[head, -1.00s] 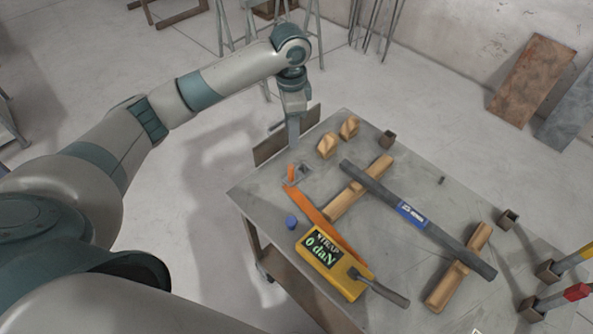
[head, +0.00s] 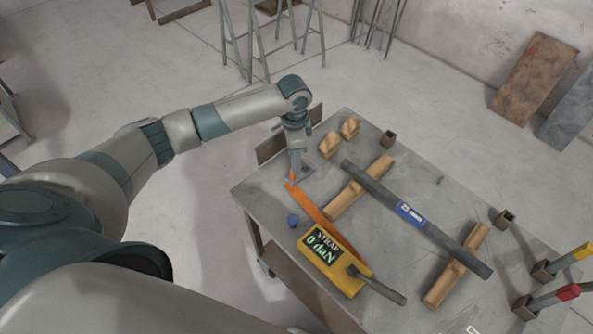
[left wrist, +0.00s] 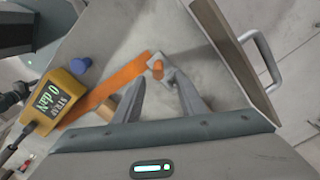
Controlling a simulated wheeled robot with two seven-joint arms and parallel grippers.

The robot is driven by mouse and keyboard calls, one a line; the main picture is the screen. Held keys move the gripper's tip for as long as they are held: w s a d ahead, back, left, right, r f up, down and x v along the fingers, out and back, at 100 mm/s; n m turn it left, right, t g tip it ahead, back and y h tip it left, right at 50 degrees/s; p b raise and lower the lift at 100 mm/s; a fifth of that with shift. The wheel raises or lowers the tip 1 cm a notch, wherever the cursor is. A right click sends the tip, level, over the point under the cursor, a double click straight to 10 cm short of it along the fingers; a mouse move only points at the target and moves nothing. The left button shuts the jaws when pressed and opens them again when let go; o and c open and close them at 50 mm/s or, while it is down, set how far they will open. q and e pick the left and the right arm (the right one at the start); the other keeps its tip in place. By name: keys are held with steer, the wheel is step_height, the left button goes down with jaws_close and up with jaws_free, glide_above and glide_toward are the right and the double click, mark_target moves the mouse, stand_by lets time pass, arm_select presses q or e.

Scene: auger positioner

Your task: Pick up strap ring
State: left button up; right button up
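The orange strap (head: 315,207) lies along the left side of the table, from the yellow strap gauge (head: 328,258) to a small metal ring piece at its far end. In the left wrist view, this strap ring (left wrist: 183,61) is a grey piece with an orange upright part (left wrist: 157,68) beside it. My left gripper (head: 297,176) is low over that end and hides much of the ring in the head view. In the left wrist view the fingers of my left gripper (left wrist: 158,82) are apart, with the orange part just beyond and between their tips. Contact cannot be told. My right gripper is not in view.
A dark bar (head: 380,190) with a blue label rests across wooden blocks to the right. A blue knob (head: 293,221) lies by the strap. An upright panel with a handle (left wrist: 267,62) stands close beside my left gripper at the table's edge.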

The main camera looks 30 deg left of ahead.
arm_select(q)
steer(key=shift+f, duration=0.5)
steer(key=shift+s+f+p, duration=0.15)
steer(key=shift+f+p, duration=0.3)
steer(key=shift+f, duration=0.05)
step_height(320, 180, down, 3)
steer(key=shift+s+f+p, duration=0.1)
steer(key=shift+p, duration=0.5)
steer(key=shift+f, duration=0.5)
jaws_close()
